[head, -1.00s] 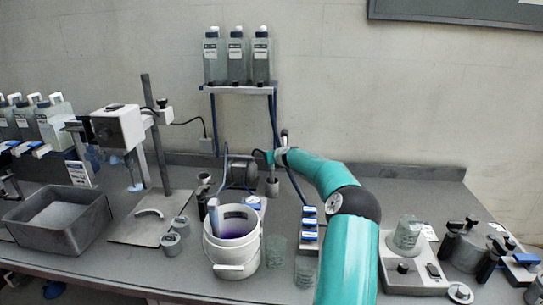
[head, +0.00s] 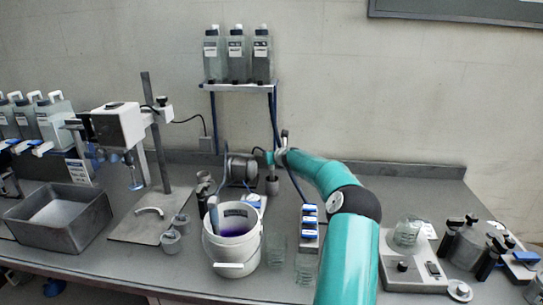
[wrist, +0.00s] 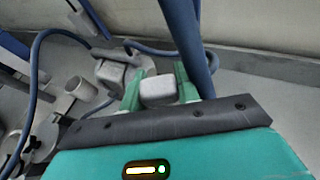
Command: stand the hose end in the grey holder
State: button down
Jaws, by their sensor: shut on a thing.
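My gripper (wrist: 158,92) is shut on a small grey block-like piece, which I take to be the hose end (wrist: 157,91); it sits between the green fingertips in the wrist view. In the head view my gripper (head: 279,157) is at the back of the bench, small and partly hidden by my arm. A short grey upright cylinder, likely the grey holder (head: 272,187), stands on the bench just below it. I cannot tell whether the hose end touches the holder. A blue hose (wrist: 38,75) curves along the left of the wrist view.
A dark pump-like unit (head: 241,170) stands left of my gripper. A white bucket (head: 232,252) with purple liquid stands in front. A shelf (head: 238,88) with bottles hangs above, and blue lines run down from it close by my gripper. Bare bench (head: 405,180) lies to the right.

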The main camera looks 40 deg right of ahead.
dwell(0.3)
jog(key=shift+c, duration=1.5)
grip_release()
jog(key=shift+s, duration=0.15)
jog(key=v, duration=0.8)
dwell(0.8)
jog(key=shift+a+r, duration=0.1)
jog(key=shift+a, duration=0.05)
jog(key=shift+r, duration=0.1)
notch_tip(320, 180, up, 6)
jog(key=s+a, duration=0.1)
jog(key=s, duration=0.1)
jog(key=shift+s, duration=0.35)
dwell(0.4)
dwell(0.6)
